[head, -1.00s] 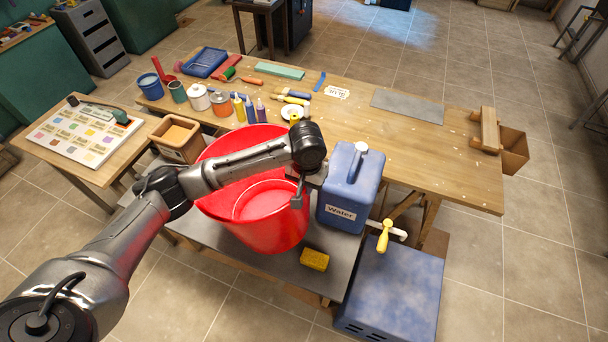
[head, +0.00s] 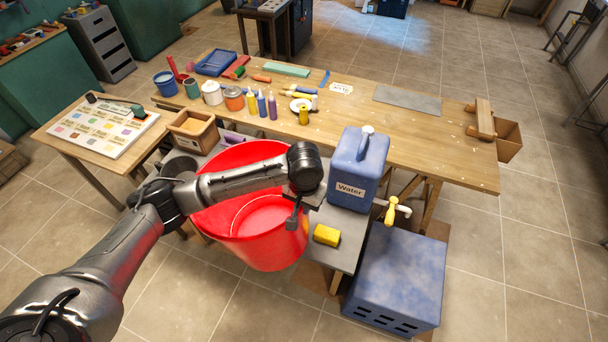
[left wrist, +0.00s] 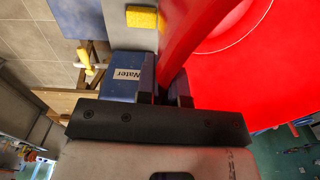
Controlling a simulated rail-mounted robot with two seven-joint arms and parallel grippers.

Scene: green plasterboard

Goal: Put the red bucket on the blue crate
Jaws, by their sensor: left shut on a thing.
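The large red bucket (head: 262,248) is in the middle of the head view, overlapping the front edge of the low grey bench. My left gripper (head: 296,208) is shut on the bucket's right rim. In the left wrist view, the gripper (left wrist: 163,92) has the red bucket wall (left wrist: 215,75) between its fingers. My right gripper is not in view.
A yellow sponge (head: 326,235) lies on the grey bench (head: 350,245). The wooden table (head: 420,140) behind holds paints and tools.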

